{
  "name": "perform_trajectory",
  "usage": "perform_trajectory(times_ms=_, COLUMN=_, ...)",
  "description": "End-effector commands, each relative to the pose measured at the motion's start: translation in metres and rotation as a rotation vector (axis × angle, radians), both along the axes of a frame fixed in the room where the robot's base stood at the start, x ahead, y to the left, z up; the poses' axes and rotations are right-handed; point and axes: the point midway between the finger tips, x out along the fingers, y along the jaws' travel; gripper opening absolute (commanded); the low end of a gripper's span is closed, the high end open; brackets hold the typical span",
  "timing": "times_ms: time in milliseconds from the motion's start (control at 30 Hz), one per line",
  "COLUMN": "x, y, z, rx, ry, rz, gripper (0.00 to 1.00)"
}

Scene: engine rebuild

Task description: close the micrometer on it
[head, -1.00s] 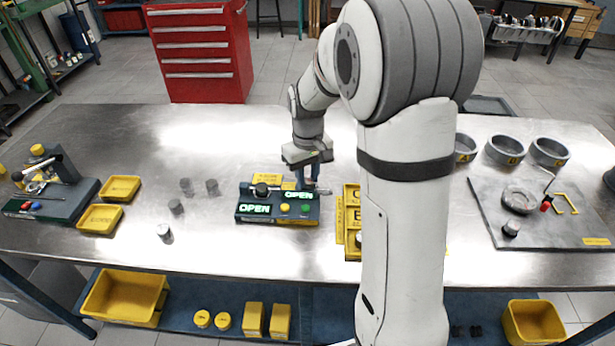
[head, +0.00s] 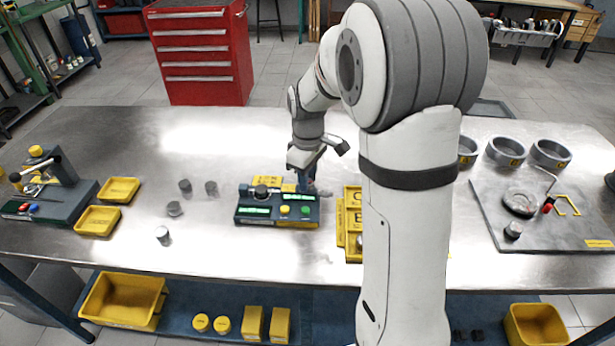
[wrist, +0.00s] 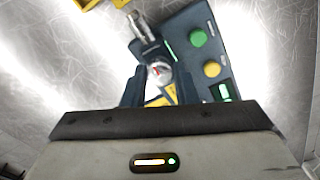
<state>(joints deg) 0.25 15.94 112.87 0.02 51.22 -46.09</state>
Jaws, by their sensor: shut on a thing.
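The micrometer (head: 278,222) is a dark blue bench unit left of my arm, with a yellow and a green button and two lit green displays, too small to read. A dark round part (head: 262,191) sits on its top left. My gripper (head: 306,186) is down at the unit's back right. In the wrist view, my gripper (wrist: 160,88) has its dark fingers on either side of a round grey knob (wrist: 157,73) with a red mark, and is shut on it. A silver spindle-like part (wrist: 143,30) lies beyond the knob. I cannot tell what sits in the measuring gap.
Several small grey cylinders (head: 174,208) stand left of the micrometer. Yellow trays (head: 98,221) and a dark fixture (head: 58,200) are further left. Yellow lettered bins (head: 352,222) stand close on the right. A grey plate (head: 560,225) with parts lies far right.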

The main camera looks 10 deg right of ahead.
Motion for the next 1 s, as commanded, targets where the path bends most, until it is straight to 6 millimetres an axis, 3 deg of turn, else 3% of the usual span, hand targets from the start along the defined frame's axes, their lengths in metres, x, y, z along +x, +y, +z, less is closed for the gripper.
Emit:
perform_trajectory(times_ms=300, x=0.001, y=0.000, z=0.001, rx=-0.001, ry=-0.004, rz=0.002, gripper=0.03)
perform_trajectory(times_ms=333, x=0.001, y=0.000, z=0.001, rx=-0.001, ry=-0.004, rz=0.002, gripper=0.27)
perform_trajectory(times_ms=600, x=0.000, y=0.000, z=0.001, rx=0.000, ry=-0.001, rz=0.001, gripper=0.48)
perform_trajectory(times_ms=867, x=0.001, y=0.000, z=0.003, rx=-0.001, ry=-0.002, rz=0.001, gripper=0.48)
perform_trajectory(times_ms=1000, x=0.001, y=0.000, z=0.019, rx=-0.001, ry=-0.006, rz=0.001, gripper=0.48)
